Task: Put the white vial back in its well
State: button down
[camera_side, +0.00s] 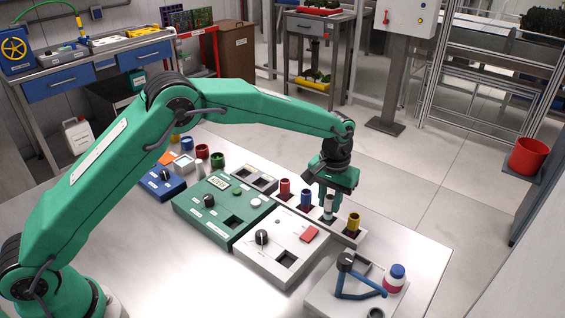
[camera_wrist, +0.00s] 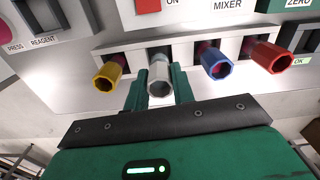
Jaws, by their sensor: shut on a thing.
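The white vial (camera_side: 328,207) is upright between the fingers of my gripper (camera_side: 329,200), which is shut on it. In the wrist view the white vial (camera_wrist: 159,76) stands between the two green fingers (camera_wrist: 157,88), in line with the other vials. Its lower end is at the well opening in the light grey vial rack (camera_side: 352,238), between the blue and yellow vials. I cannot tell how deep it sits. It reaches a little nearer the wrist camera than its neighbours.
The yellow vial (camera_wrist: 106,76) is on one side, and the blue vial (camera_wrist: 216,64) and red vial (camera_wrist: 269,57) on the other. A white control box (camera_side: 275,255) and a green one (camera_side: 215,210) stand beside the rack. A stand with a blue handle (camera_side: 360,290) is in front.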

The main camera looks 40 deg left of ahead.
jog(key=shift+f, duration=0.95)
dwell(0.4)
jog(key=c, duration=1.1)
grip_release()
jog(key=shift+r, duration=0.1)
jog(key=shift+r, duration=3.7)
notch_tip(320, 180, up, 10)
jog(key=shift+f, duration=0.25)
jog(key=shift+r, duration=0.1)
